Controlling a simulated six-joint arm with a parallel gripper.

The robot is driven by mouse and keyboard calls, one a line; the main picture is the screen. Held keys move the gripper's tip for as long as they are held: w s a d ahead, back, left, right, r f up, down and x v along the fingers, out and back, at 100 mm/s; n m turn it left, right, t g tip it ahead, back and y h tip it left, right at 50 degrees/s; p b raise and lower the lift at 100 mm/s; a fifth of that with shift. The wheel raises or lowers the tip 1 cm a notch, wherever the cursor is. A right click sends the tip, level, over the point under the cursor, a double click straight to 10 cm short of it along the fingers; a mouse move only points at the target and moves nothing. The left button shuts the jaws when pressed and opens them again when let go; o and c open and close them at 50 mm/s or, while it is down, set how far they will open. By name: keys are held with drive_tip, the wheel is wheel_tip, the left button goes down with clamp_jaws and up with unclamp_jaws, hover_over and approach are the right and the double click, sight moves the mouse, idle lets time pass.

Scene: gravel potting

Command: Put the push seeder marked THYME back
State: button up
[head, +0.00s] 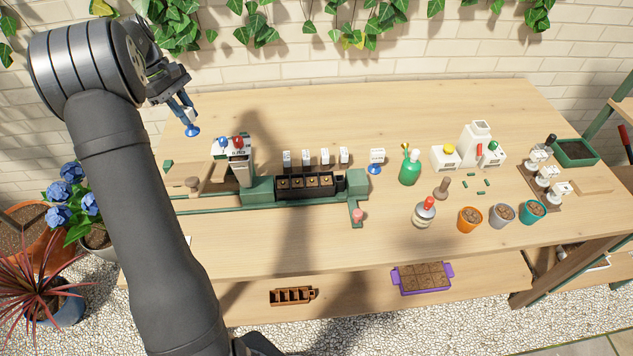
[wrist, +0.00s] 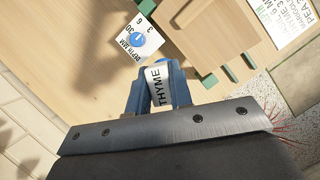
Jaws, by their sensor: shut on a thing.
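The push seeder marked THYME (wrist: 156,85) is held between the blue fingers of my gripper (wrist: 155,98), with its label showing in the wrist view. In the head view it is a small white and blue piece (head: 191,129), blue end down, held clear above the back left of the bench. My gripper (head: 182,107) is shut on it there. At the right of the bench, several white-headed pieces (head: 547,173) stand on a brown rack (head: 528,178); their labels are too small to read. A white-topped piece with a blue base (head: 377,158) stands near mid-bench.
A white dial marked DEPTH MM (wrist: 133,40) has a blue knob. A black tray (head: 306,187) sits on a green track with small white labels behind it. A green bottle (head: 410,167), several pots (head: 470,219) and white containers (head: 476,145) occupy the right side. The front-left bench is mostly clear.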

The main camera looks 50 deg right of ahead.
drive_tip(key=s+d+f+n+h, duration=0.1)
drive_tip(key=s+d+f+n, duration=0.15)
drive_tip(key=s+d, duration=2.05)
drive_tip(key=s+d+f+n+h, duration=0.1)
drive_tip(key=s+d+n, duration=0.1)
drive_tip(key=s, duration=0.8)
drive_tip(key=s+d+f+n, duration=0.1)
drive_tip(key=s+d, duration=0.1)
drive_tip(key=s, duration=0.9)
drive_tip(key=shift+t, duration=0.5)
drive_tip(key=shift+s+a+f, duration=0.1)
drive_tip(key=shift+f, duration=5.2)
drive_tip(key=shift+f, duration=0.15)
drive_tip(key=o, duration=0.8)
drive_tip(key=shift+o, duration=0.2)
